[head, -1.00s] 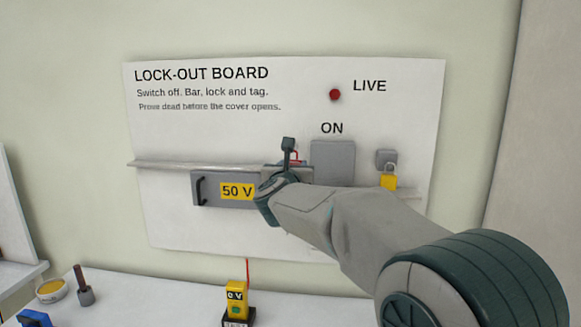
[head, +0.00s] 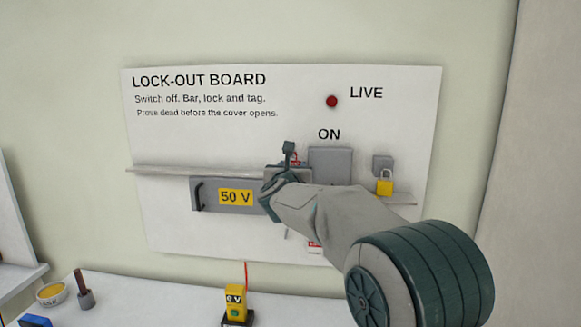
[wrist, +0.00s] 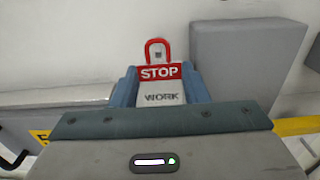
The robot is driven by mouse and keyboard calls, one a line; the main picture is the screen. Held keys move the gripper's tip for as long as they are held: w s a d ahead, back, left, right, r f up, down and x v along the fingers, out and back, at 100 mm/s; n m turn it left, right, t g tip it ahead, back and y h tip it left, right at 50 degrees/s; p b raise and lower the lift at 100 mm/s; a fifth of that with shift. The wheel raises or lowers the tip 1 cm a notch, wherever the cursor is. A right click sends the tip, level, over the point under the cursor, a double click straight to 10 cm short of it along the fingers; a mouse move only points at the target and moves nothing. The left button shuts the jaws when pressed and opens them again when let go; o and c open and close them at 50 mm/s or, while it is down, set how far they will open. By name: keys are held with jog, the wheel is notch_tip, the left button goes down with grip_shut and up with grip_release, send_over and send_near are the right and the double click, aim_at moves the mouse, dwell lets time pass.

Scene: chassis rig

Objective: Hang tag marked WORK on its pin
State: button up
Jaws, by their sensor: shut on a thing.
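The WORK tag (wrist: 160,86) is white with a red STOP band and a red loop (wrist: 158,50) on top. My gripper (wrist: 160,90) is shut on it, one blue-grey finger on each side. A small grey shape shows inside the loop; I cannot tell whether it is the pin or whether the loop is around it. In the head view my gripper (head: 288,174) is at the board, right of the 50 V cover. The loop shows there as a bit of red (head: 295,158); my gripper hides most of the tag.
A grey block (head: 330,166) under ON is right of my gripper, with a yellow padlock (head: 385,184) further right. A ledge (head: 170,169) crosses the lock-out board (head: 200,135). The red LIVE lamp (head: 332,101) is above. A yellow tester (head: 236,302) stands on the bench below.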

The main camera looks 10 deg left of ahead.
jog(key=shift+s+r+p, duration=0.3)
jog(key=shift+s+p, duration=0.1)
jog(key=shift+p, duration=0.85)
jog(key=shift+s+f+b, duration=0.1)
jog(key=shift+s+b, duration=1.6)
jog(key=shift+s, duration=1.2)
